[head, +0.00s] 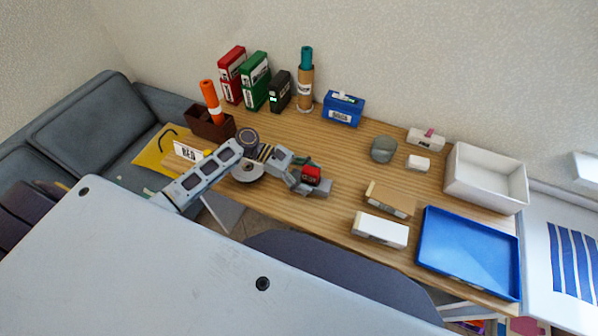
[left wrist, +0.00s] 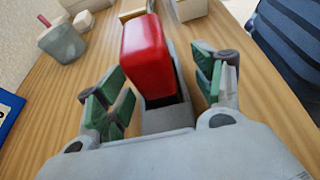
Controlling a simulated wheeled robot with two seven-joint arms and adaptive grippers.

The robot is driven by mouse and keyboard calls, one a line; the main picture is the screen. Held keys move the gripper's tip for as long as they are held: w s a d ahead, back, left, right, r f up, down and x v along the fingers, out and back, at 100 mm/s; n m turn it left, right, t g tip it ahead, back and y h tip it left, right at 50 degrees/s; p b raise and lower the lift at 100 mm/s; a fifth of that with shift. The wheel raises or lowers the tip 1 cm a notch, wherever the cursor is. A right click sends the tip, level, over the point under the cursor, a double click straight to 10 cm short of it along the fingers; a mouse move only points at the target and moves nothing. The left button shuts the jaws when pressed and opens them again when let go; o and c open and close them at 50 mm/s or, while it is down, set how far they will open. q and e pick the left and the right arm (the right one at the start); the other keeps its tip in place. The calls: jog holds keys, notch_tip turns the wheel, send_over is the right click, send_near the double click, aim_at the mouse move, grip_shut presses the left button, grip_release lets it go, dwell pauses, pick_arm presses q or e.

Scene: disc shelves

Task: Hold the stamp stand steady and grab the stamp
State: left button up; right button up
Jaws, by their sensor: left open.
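The red stamp (head: 311,174) sits in a small grey stand (head: 321,189) on the wooden desk. In the left wrist view the red stamp (left wrist: 147,55) rises from the grey stand (left wrist: 168,119) and leans slightly. My left gripper (head: 306,180) is at the stamp. In the left wrist view its green-padded fingers (left wrist: 160,82) are spread on either side of the stamp and stand, with a visible gap on each side. The stand's lower near part is hidden by the gripper body. My right gripper is not in view.
A tan box (head: 390,199), a white box (head: 380,230) and a blue tray (head: 467,254) lie to the right. A grey cup (head: 384,149) and a blue box (head: 343,109) stand behind. Bare desk surrounds the stand. A dark chair back (head: 330,270) is in front.

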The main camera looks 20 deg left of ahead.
pick_arm(q)
jog(key=shift+x, duration=0.9)
jog(key=c, duration=1.1)
